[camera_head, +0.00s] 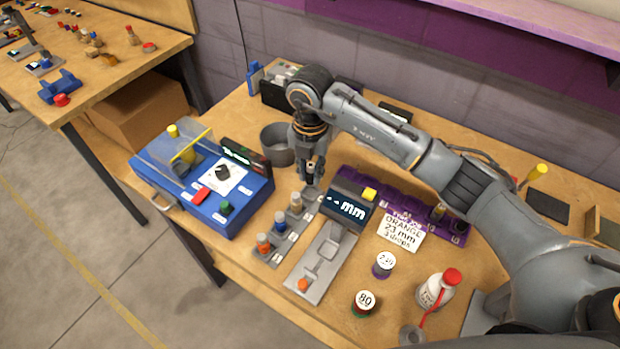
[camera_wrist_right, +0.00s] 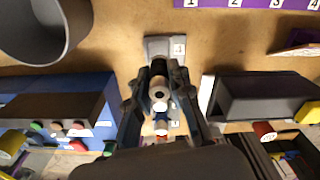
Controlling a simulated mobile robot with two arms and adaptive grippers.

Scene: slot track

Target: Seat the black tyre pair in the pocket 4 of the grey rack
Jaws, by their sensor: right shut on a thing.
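My right gripper (camera_head: 312,180) points down over the far end of the grey rack (camera_head: 273,257) in the head view. It is shut on the black tyre pair (camera_wrist_right: 158,70), a small dark upright piece between the fingers; the fingers hide much of it. In the wrist view the right gripper (camera_wrist_right: 160,98) is above the rack's end plate (camera_wrist_right: 165,46). I cannot tell whether the pair touches the pocket. An orange piece (camera_head: 263,243), a blue piece (camera_head: 280,221) and a pale piece (camera_head: 296,202) stand in the rack's other pockets. My left gripper is not in view.
A blue box (camera_head: 215,205) with a clear cover stands left of the rack. A grey cup (camera_head: 278,145) is behind it. A grey gauge reading "mm" (camera_head: 350,205) stands close on the right, before a purple rack (camera_head: 380,185). A red-capped bottle (camera_head: 438,289) stands front right.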

